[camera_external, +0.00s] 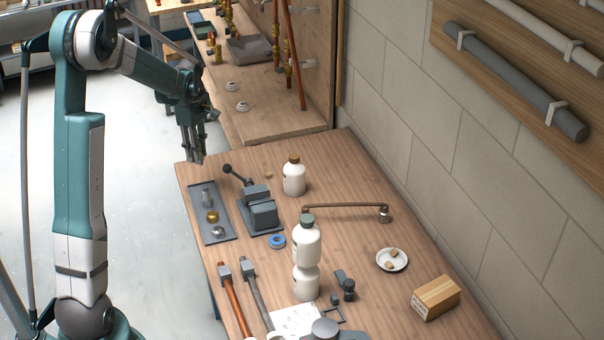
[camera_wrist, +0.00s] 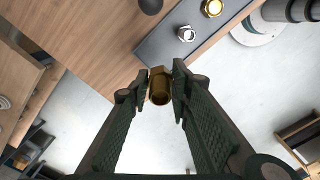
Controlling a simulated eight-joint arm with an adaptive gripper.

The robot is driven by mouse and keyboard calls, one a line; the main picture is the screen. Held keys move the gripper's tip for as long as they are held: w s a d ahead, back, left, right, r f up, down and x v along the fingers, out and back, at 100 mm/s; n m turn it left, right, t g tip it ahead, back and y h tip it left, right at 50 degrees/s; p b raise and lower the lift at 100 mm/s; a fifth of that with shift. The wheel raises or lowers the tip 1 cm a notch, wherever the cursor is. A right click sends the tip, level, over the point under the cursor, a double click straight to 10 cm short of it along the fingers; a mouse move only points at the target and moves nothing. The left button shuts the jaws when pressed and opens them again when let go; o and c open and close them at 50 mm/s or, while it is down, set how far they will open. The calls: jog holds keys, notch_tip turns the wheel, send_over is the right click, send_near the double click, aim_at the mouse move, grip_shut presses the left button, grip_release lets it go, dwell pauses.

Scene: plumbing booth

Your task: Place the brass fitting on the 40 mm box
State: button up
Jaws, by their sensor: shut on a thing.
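The brass fitting (camera_wrist: 159,88) is a small hexagonal-topped piece held between the fingertips of my gripper (camera_wrist: 160,82) in the wrist view. In the external view my gripper (camera_external: 198,157) hangs just off the far left corner of the bench, its fingers pointing down. The fitting cannot be made out there. A small cardboard box (camera_external: 438,298) with a white label sits at the right front of the bench, far from my gripper. The label is too small to read.
A dark tray (camera_external: 224,238) holds silver and brass fittings, near my gripper. A vise (camera_external: 263,215), white bottles (camera_external: 294,178), a bent copper pipe (camera_external: 345,206) and a plate (camera_external: 392,268) stand between gripper and box. The wall borders the right side.

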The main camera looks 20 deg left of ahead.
jog(key=r, duration=0.9)
jog(key=shift+w+d, duration=0.15)
jog(key=shift+d, duration=0.25)
jog(key=w+d+m+p, duration=0.2)
jog(key=d, duration=1.8)
jog(key=w+d+m+p, duration=0.1)
jog(key=w+d, duration=0.2)
jog(key=d, duration=1.8)
jog(key=s+d+m+p, duration=0.1)
jog(key=s+d, duration=0.6)
jog(key=d, duration=0.8)
jog(key=s+d+m+p, duration=0.1)
jog(key=s+d, duration=0.6)
jog(key=d, duration=0.7)
jog(key=s+d+m+p, duration=0.1)
jog(key=s+d, duration=0.6)
jog(key=d, duration=0.8)
notch_tip(320, 180, down, 5)
jog(key=shift+w+f, duration=0.1)
jog(key=shift+w, duration=0.05)
jog(key=shift+f, duration=0.1)
